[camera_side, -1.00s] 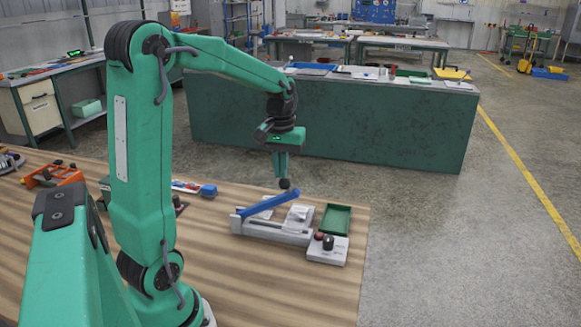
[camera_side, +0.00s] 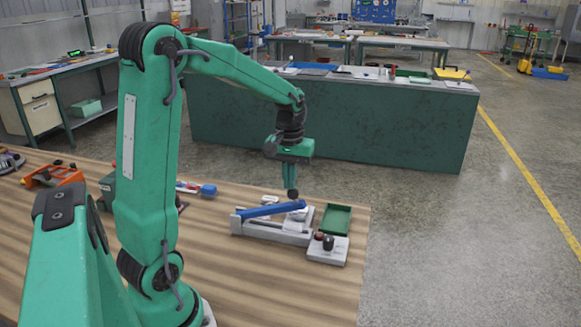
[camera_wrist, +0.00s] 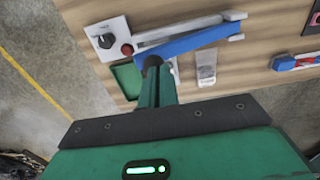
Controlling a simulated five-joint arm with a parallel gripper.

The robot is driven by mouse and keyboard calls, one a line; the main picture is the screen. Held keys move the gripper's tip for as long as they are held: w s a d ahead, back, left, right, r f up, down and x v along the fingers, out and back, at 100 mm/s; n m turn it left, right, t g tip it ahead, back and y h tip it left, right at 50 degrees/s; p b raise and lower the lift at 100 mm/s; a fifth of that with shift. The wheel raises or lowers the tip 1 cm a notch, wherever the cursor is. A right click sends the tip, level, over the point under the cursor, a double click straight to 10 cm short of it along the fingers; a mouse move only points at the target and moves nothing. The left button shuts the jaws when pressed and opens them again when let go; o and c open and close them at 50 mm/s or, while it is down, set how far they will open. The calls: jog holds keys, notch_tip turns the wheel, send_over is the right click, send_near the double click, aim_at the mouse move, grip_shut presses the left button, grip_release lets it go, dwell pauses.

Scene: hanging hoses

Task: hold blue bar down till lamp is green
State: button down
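The blue bar (camera_side: 272,210) is hinged at its left end on a grey base (camera_side: 270,230) and slopes up slightly to the right. My gripper (camera_side: 291,180) points down over the bar's right end, its green fingers together. The dark rounded tip below the fingers is at the bar's top, seemingly touching; exact contact is hard to tell. In the wrist view the tip of my gripper (camera_wrist: 153,62) overlaps the end of the blue bar (camera_wrist: 195,40). A red dome, seemingly the lamp (camera_wrist: 127,49), sits beside a black knob (camera_wrist: 104,41) on a pale box; it shows no green.
A green tray (camera_side: 335,218) lies behind the pale box (camera_side: 327,254) near the table's right edge. A blue-ended item (camera_side: 208,190) and an orange tool (camera_side: 52,175) lie to the left. The wooden table (camera_side: 270,285) in front is clear.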

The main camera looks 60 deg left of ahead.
aim_at(300, 201)
jog(key=shift+f, duration=0.15)
jog(key=shift+w+d+f, duration=0.25)
jog(key=shift+f, duration=0.25)
jog(key=shift+w+d+f, duration=0.25)
jog(key=shift+f, duration=0.25)
jog(key=shift+w+d+f, duration=0.15)
jog(key=shift+f, duration=0.3)
jog(key=shift+w+d+f, duration=0.1)
jog(key=shift+d+f, duration=0.05)
jog(key=shift+f, duration=0.25)
jog(key=shift+w+d+f, duration=0.1)
jog(key=shift+f, duration=0.4)
jog(key=shift+w+d+f, duration=0.15)
jog(key=shift+f, duration=0.45)
jog(key=shift+w+d+f, duration=0.1)
jog(key=shift+f, duration=0.55)
dwell(1.4)
jog(key=shift+s, duration=0.1)
